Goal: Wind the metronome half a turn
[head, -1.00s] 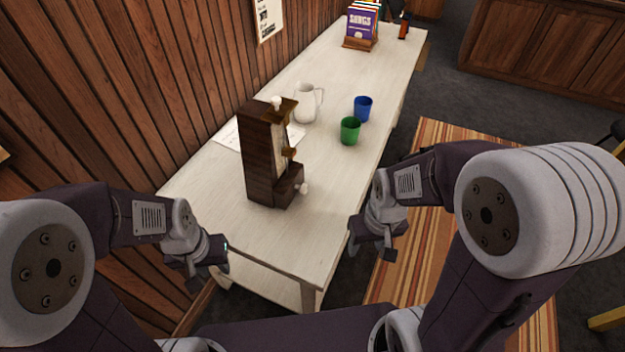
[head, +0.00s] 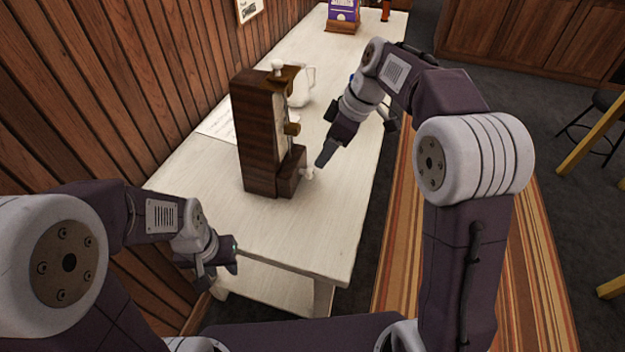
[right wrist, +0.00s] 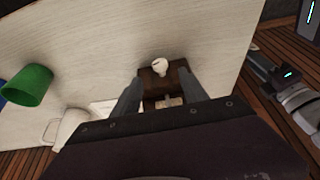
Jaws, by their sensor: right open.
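The dark wooden metronome (head: 260,135) stands upright on the white table, with a pale knob on top and a brown weight on its front. Its white winding key (head: 307,172) sticks out low on the near right side. The key (right wrist: 160,66) also shows in the right wrist view, just beyond and between my fingers. My right gripper (head: 324,158) is open and empty, close to the key and apart from it. My left gripper (head: 222,264) hangs by the table's near left corner, away from the metronome; its jaw opening is unclear.
A white pitcher (head: 302,85) stands behind the metronome, by a paper sheet (head: 216,124). A green cup (right wrist: 28,85) shows in the right wrist view; my right arm hides it in the head view. A book holder (head: 343,24) is far back. The near tabletop (head: 270,235) is clear.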

